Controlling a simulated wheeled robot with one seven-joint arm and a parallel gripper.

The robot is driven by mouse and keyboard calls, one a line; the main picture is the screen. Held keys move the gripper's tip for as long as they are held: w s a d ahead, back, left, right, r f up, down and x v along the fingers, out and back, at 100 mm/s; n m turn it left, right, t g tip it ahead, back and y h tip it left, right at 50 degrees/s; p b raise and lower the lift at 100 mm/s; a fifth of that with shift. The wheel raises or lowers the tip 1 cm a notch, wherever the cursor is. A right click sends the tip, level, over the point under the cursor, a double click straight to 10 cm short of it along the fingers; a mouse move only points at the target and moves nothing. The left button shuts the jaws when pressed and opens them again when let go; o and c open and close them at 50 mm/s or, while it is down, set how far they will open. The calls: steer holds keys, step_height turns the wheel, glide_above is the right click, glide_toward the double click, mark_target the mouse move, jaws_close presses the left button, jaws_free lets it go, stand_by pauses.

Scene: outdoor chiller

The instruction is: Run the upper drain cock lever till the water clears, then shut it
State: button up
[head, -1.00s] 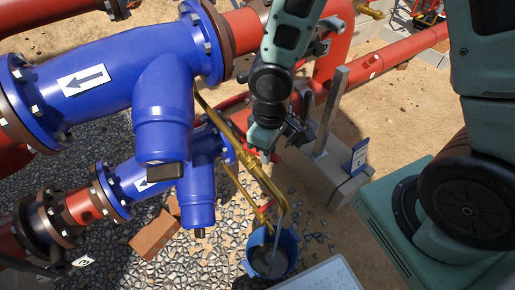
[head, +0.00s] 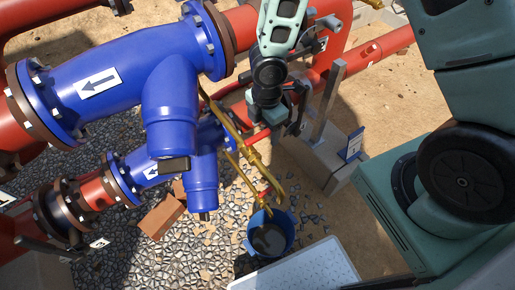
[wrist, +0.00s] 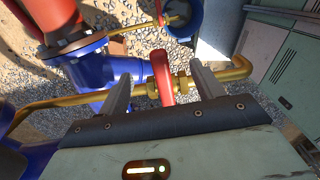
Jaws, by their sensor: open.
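The upper drain cock's red lever (wrist: 160,66) stands crosswise to its brass pipe (wrist: 233,73) in the wrist view. In the head view the lever (head: 258,136) shows beside my gripper (head: 270,126). My gripper is open, with one finger on each side of the lever in the wrist view (wrist: 162,82) and gaps to both. The brass outlet (head: 279,198) bends down over a blue bucket (head: 290,229) holding dark, greyish water. No stream shows from the outlet. The lower cock's red lever (wrist: 159,12) is near the bucket (wrist: 186,28) in the wrist view.
Large blue strainer bodies (head: 168,105) and red pipes (head: 377,50) lie left and behind. A grey post on a concrete block (head: 318,160) stands right of my gripper, with a small sign (head: 353,145). A brick (head: 161,217) lies on the gravel. A white perforated panel (head: 310,268) is in front.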

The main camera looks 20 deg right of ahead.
mark_target(265, 130)
step_height(265, 130, up, 7)
steer(key=p, duration=0.7)
steer(key=shift+s+r, duration=0.1)
step_height(265, 130, up, 17)
steer(key=p, duration=0.3)
stand_by(0.3)
steer(key=shift+r, duration=0.1)
